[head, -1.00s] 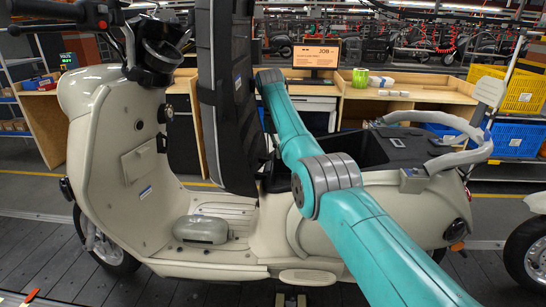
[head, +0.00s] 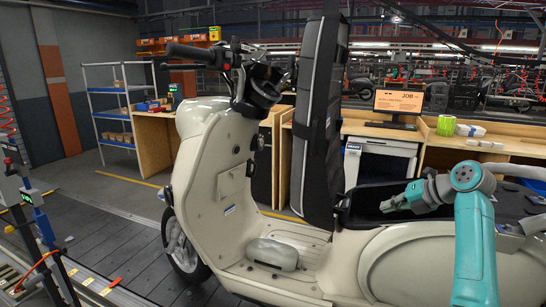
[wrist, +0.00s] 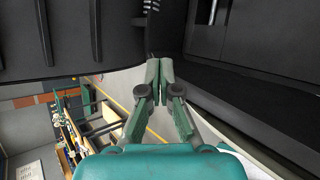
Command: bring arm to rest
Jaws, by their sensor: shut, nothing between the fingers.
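My gripper (head: 392,204) is at the end of my teal arm, in the right half of the head view. It is above the open seat compartment (head: 372,214) of the cream scooter (head: 225,180), to the right of the raised black seat (head: 318,120). In the wrist view my gripper (wrist: 158,72) has its two fingers together with nothing between them. The dark underside of the seat (wrist: 70,30) fills the upper left there, and the dark compartment (wrist: 250,85) is on the right.
A grey part (head: 272,254) lies on the scooter's footboard. Behind stand a wooden desk with a monitor (head: 398,102) and a blue shelf rack (head: 115,110). A tool stand (head: 40,215) is at the far left. The slat floor (head: 110,250) left of the scooter is mostly clear.

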